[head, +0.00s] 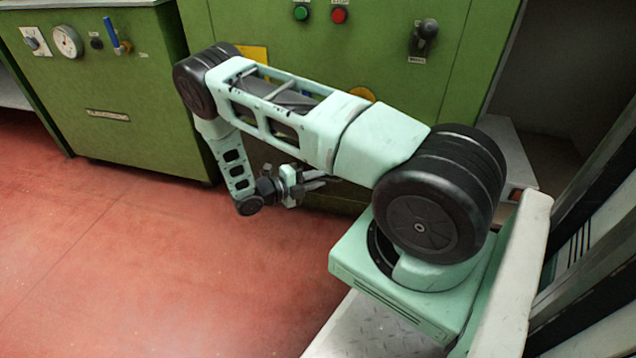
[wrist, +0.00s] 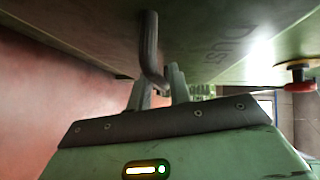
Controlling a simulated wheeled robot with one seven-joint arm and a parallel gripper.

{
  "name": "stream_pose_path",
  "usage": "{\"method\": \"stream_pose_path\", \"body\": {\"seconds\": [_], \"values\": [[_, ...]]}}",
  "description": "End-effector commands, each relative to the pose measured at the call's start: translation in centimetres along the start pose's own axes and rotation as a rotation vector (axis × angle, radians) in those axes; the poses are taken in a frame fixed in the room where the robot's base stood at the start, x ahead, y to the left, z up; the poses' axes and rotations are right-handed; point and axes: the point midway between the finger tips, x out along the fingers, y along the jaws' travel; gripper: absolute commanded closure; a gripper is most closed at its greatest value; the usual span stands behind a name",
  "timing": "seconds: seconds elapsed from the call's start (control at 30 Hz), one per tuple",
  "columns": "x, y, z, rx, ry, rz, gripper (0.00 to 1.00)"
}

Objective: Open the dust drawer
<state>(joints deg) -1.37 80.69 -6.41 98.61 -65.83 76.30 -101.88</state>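The dust drawer is a green panel (wrist: 215,35) across the top of the wrist view, with dark lettering that reads "Dus" before it becomes hard to read. A dark bent bar handle (wrist: 149,45) stands out from it. My gripper (wrist: 160,82) has its two fingers apart, one on each side of the handle's lower end in the picture. I cannot tell whether either finger touches the handle. In the head view my gripper (head: 322,181) is low in front of the green machine (head: 385,75). My arm hides the drawer and handle there.
The machine front carries a green button (head: 301,13), a red button (head: 339,15) and a black lever (head: 425,36). A second green cabinet (head: 125,110) with a gauge stands at left. The red floor (head: 150,260) is clear. A red knob (wrist: 300,75) shows at right in the wrist view.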

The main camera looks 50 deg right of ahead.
Motion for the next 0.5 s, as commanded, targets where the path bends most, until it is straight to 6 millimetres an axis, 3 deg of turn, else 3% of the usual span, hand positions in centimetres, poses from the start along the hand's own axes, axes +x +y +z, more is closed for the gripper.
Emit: {"method": "stream_pose_path", "body": {"seconds": [0.37, 0.4, 0.47, 0.5], "values": [[0.69, -0.04, 0.03, 0.000, -0.002, 0.001, 0.80], [0.69, -0.04, 0.03, 0.000, -0.001, 0.001, 0.83], [0.68, -0.04, 0.03, 0.000, -0.001, 0.001, 1.00], [0.68, -0.03, 0.02, 0.000, -0.001, 0.001, 1.00]]}}
